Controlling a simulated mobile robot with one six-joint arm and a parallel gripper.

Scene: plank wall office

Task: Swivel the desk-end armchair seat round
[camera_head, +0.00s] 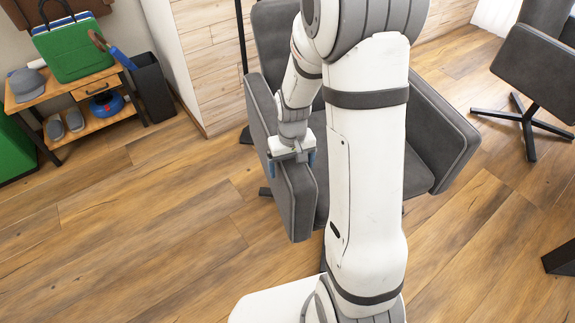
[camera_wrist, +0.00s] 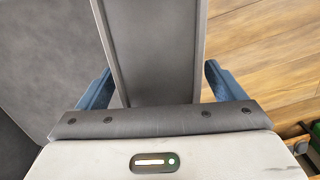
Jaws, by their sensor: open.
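The dark grey armchair (camera_head: 435,150) stands on the wood floor, partly hidden behind my white arm. Its left armrest (camera_head: 290,205) is a thick upright padded panel. My gripper (camera_head: 291,160) is at the top of this armrest, with its blue fingers on either side. In the wrist view the armrest (camera_wrist: 155,45) runs up between the two spread fingers of my gripper (camera_wrist: 158,72). Gaps show between each finger and the armrest. The gripper is open. Most of the chair's base and part of the seat are hidden.
A small wooden shelf (camera_head: 88,88) with a green bag (camera_head: 75,48), a cap and shoes stands at upper left, beside a black bin (camera_head: 152,88). Another grey chair (camera_head: 540,70) is at upper right. The floor (camera_head: 130,230) left of the armchair is clear.

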